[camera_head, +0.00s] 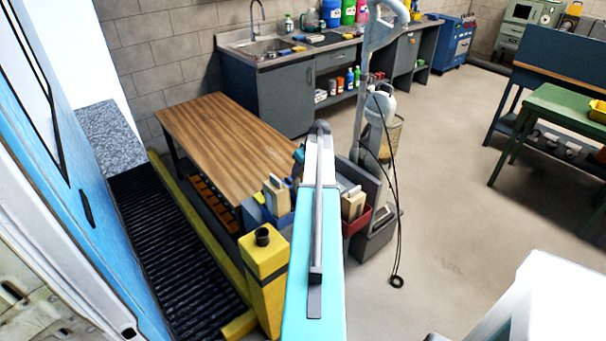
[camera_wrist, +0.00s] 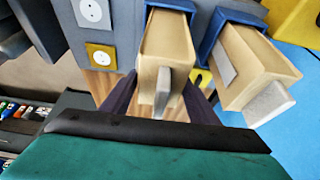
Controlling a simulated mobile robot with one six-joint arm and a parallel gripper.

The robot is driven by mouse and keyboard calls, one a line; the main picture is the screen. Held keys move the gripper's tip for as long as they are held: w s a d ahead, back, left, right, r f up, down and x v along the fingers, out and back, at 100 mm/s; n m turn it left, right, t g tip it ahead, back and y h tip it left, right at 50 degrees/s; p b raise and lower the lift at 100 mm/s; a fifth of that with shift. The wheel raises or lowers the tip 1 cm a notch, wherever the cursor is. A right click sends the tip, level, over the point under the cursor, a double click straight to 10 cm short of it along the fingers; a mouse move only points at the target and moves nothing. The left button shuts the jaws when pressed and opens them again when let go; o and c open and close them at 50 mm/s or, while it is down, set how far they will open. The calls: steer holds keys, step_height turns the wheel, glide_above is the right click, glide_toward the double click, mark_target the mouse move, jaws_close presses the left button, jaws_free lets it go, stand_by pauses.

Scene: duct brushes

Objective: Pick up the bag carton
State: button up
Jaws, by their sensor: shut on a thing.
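In the wrist view, a tan bag carton (camera_wrist: 168,52) with a grey tab on its near end stands in a blue-edged holder (camera_wrist: 172,5). The two dark fingers of my gripper (camera_wrist: 163,92) lie along both sides of this carton and are shut on it. The carton's far end is hidden inside the holder. In the head view, my turquoise arm hides the gripper and the held carton cannot be made out for certain.
A second tan carton (camera_wrist: 248,62) sits close to the right in another blue holder. A grey panel with round fittings (camera_wrist: 93,12) is at the upper left. In the head view, a wooden table (camera_head: 235,140) and a yellow post (camera_head: 262,275) stand left of my arm; open floor (camera_head: 450,220) lies to the right.

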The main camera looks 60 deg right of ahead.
steer(key=shift+r+b, duration=1.3)
steer(key=shift+r, duration=3.5)
step_height(320, 180, up, 7)
steer(key=p, duration=0.3)
steer(key=shift+s+f, duration=0.1)
steer(key=shift+f, duration=0.1)
